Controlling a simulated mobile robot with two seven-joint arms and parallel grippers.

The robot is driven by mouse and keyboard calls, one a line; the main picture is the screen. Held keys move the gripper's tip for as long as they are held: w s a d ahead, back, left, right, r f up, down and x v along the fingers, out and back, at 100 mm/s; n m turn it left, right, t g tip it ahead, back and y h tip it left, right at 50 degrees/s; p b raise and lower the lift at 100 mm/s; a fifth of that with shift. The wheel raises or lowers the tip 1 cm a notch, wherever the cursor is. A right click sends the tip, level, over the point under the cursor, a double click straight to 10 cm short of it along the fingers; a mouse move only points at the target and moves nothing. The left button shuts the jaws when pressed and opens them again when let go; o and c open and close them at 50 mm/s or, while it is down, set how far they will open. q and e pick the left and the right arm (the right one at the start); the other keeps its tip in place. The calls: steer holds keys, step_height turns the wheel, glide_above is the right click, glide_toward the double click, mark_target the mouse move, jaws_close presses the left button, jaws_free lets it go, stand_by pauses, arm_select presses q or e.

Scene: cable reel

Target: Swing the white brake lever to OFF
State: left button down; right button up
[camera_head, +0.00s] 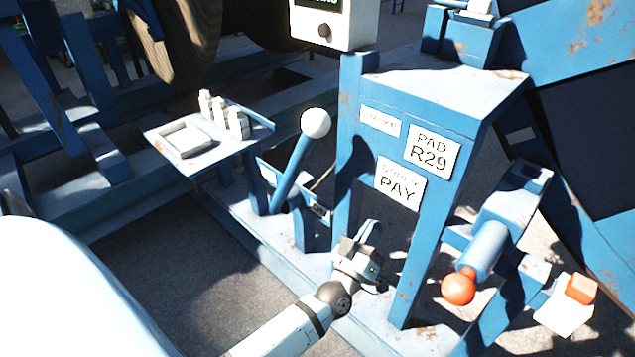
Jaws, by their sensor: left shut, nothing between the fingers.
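The brake lever is a blue bar (291,172) with a white ball knob (316,123) at its top. My right gripper does not show.
The blue post (430,95) carries plates reading PAD R29 (433,151) and PAY (400,184). A tray (200,160) with white blocks stands left of the lever. A crank with an orange knob (458,288) juts out at the right. A white box (333,22) hangs above.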

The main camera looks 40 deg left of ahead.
arm_select(q)
steer(key=w+a+f+n+g+y+b, duration=0.1)
steer(key=w+a+n+g+y+b, duration=0.2)
steer(key=a+n+g+y+b, duration=0.3)
steer(key=w+a+f+n+g+y+b, duration=0.1)
steer(key=w+a+n+g+y+b, duration=0.3)
steer(key=n+g+y, duration=0.6)
steer(key=a+n+y+b, duration=0.2)
steer(key=n+y, duration=0.2)
steer(key=n, duration=0.5)
steer(key=shift+f+b, duration=0.2)
steer(key=shift+b, duration=0.2)
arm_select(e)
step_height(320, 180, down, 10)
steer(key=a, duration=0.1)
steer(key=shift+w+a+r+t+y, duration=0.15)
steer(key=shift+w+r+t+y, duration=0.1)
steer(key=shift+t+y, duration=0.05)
arm_select(q)
steer(key=shift+w, duration=0.1)
